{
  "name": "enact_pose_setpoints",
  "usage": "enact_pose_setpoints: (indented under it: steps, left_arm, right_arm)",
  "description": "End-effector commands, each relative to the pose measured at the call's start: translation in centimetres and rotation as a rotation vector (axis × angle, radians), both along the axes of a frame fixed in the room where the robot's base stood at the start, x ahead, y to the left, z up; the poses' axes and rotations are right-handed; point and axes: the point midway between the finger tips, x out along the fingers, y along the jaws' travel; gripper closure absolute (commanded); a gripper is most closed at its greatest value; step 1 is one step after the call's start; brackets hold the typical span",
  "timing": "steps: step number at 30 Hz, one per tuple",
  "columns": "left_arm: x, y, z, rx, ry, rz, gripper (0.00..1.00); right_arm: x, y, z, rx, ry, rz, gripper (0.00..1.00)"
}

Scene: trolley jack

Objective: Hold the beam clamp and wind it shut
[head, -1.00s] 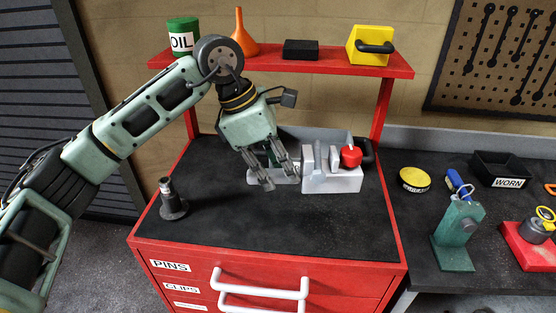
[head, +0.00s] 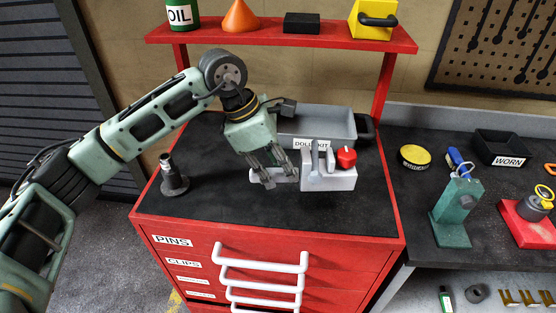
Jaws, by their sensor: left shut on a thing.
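The beam clamp (head: 328,181) is a pale grey slotted block with a red knob (head: 346,158) at its right end and a pale bar at its left. It is over the black top of the red trolley, in front of the grey tray. I cannot tell whether its underside touches the top. My left gripper (head: 281,180) comes down from the upper left and is shut on the clamp's left end, at the bar. Its fingers hide part of the bar. My right gripper is not in view.
A grey tray (head: 352,122) stands behind the clamp. A dark flanged post (head: 173,180) stands at left. The red shelf (head: 281,36) above carries an oil can, a funnel and blocks. A green stand (head: 457,211) is on the right bench. The trolley top's front is clear.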

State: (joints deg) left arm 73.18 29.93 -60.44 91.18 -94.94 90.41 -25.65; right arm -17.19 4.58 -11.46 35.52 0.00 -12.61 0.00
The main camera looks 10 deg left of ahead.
Motion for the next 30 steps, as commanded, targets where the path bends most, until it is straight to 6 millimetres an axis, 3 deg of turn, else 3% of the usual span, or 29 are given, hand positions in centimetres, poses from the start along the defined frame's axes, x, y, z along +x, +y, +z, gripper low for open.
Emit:
enact_pose_setpoints:
  steps: [30]
  left_arm:
    - [0.1, -0.1, -6.5, -0.009, -0.004, 0.001, 1.00]
  right_arm:
    - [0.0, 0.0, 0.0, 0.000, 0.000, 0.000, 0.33]
